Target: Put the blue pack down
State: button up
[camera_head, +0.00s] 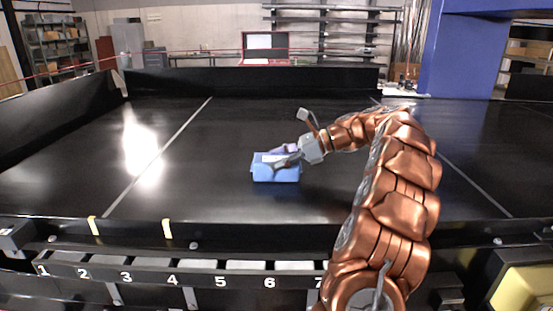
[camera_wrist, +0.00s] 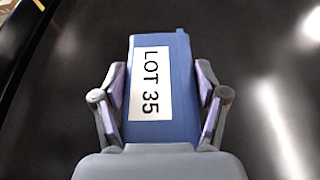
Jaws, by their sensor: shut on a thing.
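The blue pack (camera_head: 276,174) is a small box at the middle of the black conveyor belt (camera_head: 215,195) in the head view. In the wrist view the blue pack (camera_wrist: 182,75) carries a white label reading "LOT 35". My gripper (camera_head: 283,158) reaches in from the right and is shut on the pack; in the wrist view its fingers (camera_wrist: 160,108) press along the pack's two long sides. The pack's underside is hidden, so I cannot tell whether it touches the belt.
Thin pale lines cross the belt to the left and right. A front rail (camera_head: 180,268) has numbered slots and two yellow tape marks above it. A low black wall (camera_head: 250,80) closes the back. A blue pillar (camera_head: 470,55) stands at back right. The belt around the pack is clear.

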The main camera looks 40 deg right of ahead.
aim_at(280, 157)
jog(key=o, duration=1.6)
jog(key=shift+s+d+r, duration=0.1)
jog(key=shift+d+r, duration=0.05)
jog(key=shift+r, duration=0.05)
jog(key=b+v, duration=0.1)
jog(key=v, duration=0.3)
jog(key=shift+s+d, duration=0.1)
jog(key=shift+d, duration=0.1)
jog(key=shift+v, duration=0.85)
jog(key=p+v, duration=0.5)
jog(key=p, duration=0.2)
jog(key=shift+s+d+r, duration=0.1)
jog(key=shift+r, duration=0.1)
